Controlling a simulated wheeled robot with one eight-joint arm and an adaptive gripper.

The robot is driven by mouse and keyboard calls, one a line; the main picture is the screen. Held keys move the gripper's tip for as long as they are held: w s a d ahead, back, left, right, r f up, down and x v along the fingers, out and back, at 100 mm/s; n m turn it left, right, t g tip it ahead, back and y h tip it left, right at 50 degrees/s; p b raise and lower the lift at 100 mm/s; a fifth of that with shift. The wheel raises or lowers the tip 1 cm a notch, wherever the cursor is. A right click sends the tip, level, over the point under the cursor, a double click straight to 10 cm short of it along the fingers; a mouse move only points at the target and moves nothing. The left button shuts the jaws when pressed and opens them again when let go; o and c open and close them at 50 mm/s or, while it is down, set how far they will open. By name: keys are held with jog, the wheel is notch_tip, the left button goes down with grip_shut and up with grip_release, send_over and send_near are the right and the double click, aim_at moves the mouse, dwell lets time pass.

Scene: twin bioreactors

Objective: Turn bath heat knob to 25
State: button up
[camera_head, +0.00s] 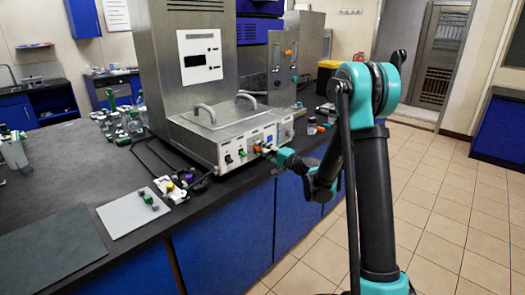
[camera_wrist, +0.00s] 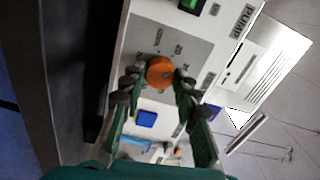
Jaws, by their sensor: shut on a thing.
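The bath heat knob is an orange round knob (camera_wrist: 160,72) on a grey dial plate with printed marks, on the white front panel of the bath. In the wrist view my gripper (camera_wrist: 158,88) has one finger on each side of the knob and is shut on it. In the head view my gripper (camera_head: 268,151) reaches the front panel of the bath (camera_head: 215,148) from the right. The knob is small there and partly hidden by my gripper. The dial's numbers are too blurred to read, so I cannot tell the setting.
A green switch (camera_wrist: 192,5) by the PUMP label and a blue button (camera_wrist: 146,119) sit close to the knob.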

jog(key=shift+m, duration=1.6)
jog(key=o, duration=1.2)
jog(key=shift+c, duration=0.2)
jog(key=shift+s+d, duration=0.1)
jog(key=v, duration=1.1)
jog(key=shift+s+d, duration=0.25)
jog(key=shift+d, duration=0.05)
